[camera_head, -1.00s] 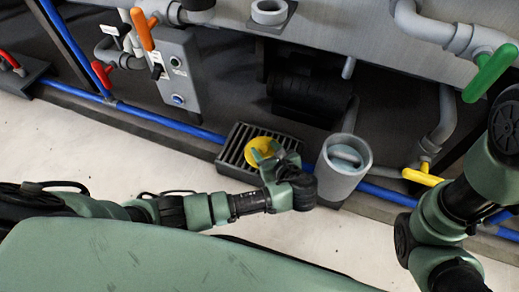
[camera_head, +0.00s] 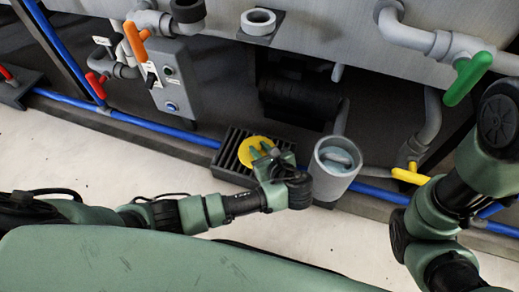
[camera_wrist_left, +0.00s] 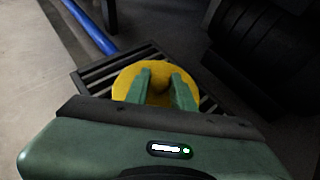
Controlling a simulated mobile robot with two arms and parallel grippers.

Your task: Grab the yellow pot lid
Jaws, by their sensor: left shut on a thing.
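The yellow pot lid (camera_head: 249,153) is a round disc over the dark slatted grate on the floor beside the tank. My left gripper (camera_head: 262,153) reaches over it from the front, and its fingers are shut on the lid. In the left wrist view the yellow lid (camera_wrist_left: 127,80) lies under and around the green fingers (camera_wrist_left: 160,83), which stand on both sides of its central knob (camera_wrist_left: 159,84). I cannot tell whether the lid touches the grate. My right arm shows at the right edge, but its gripper is out of view.
The slatted grate (camera_head: 222,160) lies under the lid. A grey cylindrical pot (camera_head: 329,184) with pale liquid stands just right of my left gripper. A blue pipe (camera_head: 150,125) runs along the wall base. A yellow valve handle (camera_head: 410,176) is farther right. Pale floor is clear at left.

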